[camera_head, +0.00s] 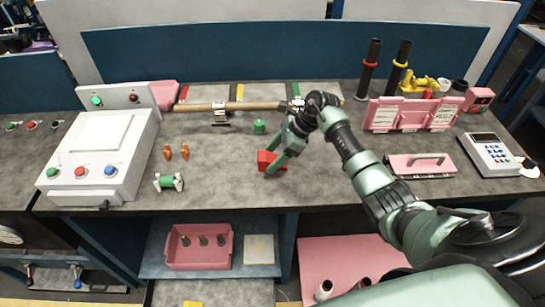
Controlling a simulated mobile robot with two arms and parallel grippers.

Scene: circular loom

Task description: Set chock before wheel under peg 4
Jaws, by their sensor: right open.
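My right gripper (276,159) reaches down over the middle of the bench with its jaws open. A red block (265,161) is at its fingertips; I cannot tell whether they touch it. Two small orange pieces (168,152) stand on the bench to the left, possibly chocks. A green spool with pale ends (168,182) lies just in front of them. A small green piece (259,127) stands behind the gripper. I cannot make out which part is peg 4 or its wheel. My left gripper is not in view.
A wooden bar (190,107) runs across the back, its right end near my arm. A white control box (98,155) stands left. Right are a pink stand (412,114), a handled pink plate (420,165) and a keypad device (490,150). The bench between spool and gripper is clear.

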